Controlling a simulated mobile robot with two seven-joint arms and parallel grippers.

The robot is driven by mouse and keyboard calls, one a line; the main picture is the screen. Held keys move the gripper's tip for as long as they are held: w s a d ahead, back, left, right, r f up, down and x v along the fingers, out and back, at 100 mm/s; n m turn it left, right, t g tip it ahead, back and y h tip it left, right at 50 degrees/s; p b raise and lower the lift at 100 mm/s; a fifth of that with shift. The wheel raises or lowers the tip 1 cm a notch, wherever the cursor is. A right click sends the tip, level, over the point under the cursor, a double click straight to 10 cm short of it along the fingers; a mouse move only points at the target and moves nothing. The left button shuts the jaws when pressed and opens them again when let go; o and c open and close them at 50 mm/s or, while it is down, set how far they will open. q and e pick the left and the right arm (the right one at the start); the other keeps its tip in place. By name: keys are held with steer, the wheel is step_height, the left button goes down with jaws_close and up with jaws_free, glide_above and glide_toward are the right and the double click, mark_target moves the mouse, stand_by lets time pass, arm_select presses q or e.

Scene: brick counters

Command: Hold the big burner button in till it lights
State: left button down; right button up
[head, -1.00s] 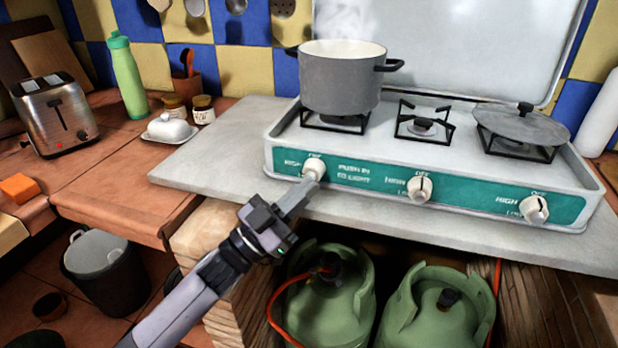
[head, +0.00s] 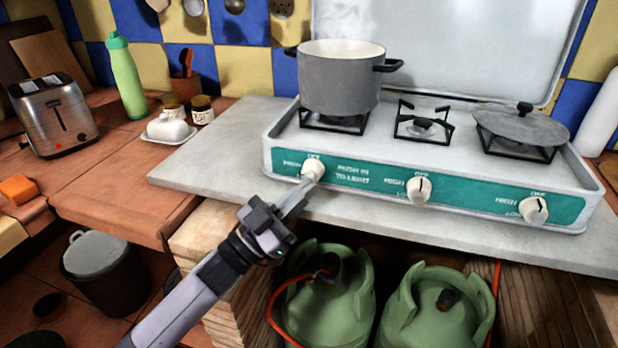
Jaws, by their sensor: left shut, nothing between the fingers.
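The stove (head: 450,200) is white with a green front panel and three white knobs. The left knob (head: 313,167) sits below the burner that carries a grey pot (head: 341,80); "PUSH IN TO LIGHT" is printed beside it. My left gripper (head: 307,188) is shut and empty, its fingertips at the lower front of the left knob. They appear to touch it, but I cannot tell how hard. No flame shows under the pot, though the pot hides most of that burner. The middle knob (head: 419,190) and right knob (head: 534,210) are clear of the gripper. My right gripper is out of view.
A pan lid (head: 521,124) rests on the right burner; the middle burner (head: 423,125) is bare. Green gas bottles (head: 322,300) stand below the slab. A butter dish (head: 168,128), jars (head: 202,109) and toaster (head: 53,114) are at the left. The slab's left part is free.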

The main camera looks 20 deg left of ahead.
arm_select(q)
steer(key=shift+w+a+r, duration=0.1)
steer(key=shift+w+a, duration=0.1)
steer(key=shift+a, duration=0.6)
steer(key=shift+s+a+t+y, duration=0.1)
steer(key=shift+t+y, duration=0.2)
steer(key=s+p, duration=0.2)
steer(key=s, duration=0.3)
steer(key=shift+s+a+p, duration=0.1)
steer(key=shift+a+p, duration=0.1)
steer(key=shift+p, duration=0.15)
steer(key=shift+d, duration=0.1)
